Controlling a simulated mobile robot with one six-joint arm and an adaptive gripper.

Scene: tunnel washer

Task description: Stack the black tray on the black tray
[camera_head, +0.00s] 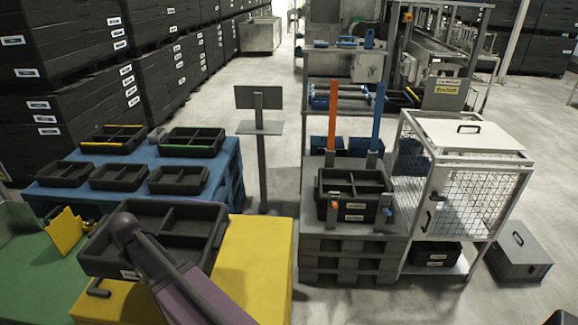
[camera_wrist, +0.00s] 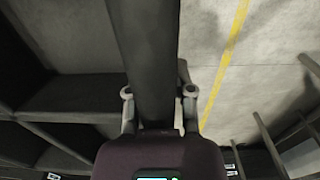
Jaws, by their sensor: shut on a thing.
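My gripper (camera_wrist: 158,95) is shut on a black bar-like part of a black tray (camera_wrist: 152,50), with one finger on each side of it in the wrist view. In the head view this divided tray (camera_head: 198,222) is at the front left, above the yellow surface; my purple arm crosses in front of it and the fingers are hidden. I cannot tell for sure whether the tray touches the yellow surface. Another black tray (camera_head: 353,213), divided inside and with white labels, stands on grey pallets between orange and blue posts at centre right.
A blue table (camera_head: 225,170) at left bears several black trays. A sign stand (camera_head: 262,160) stands between it and the grey pallets (camera_head: 350,260). A white mesh cage (camera_head: 465,195) and a grey box (camera_head: 520,252) are at right. Concrete floor is open in the middle.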

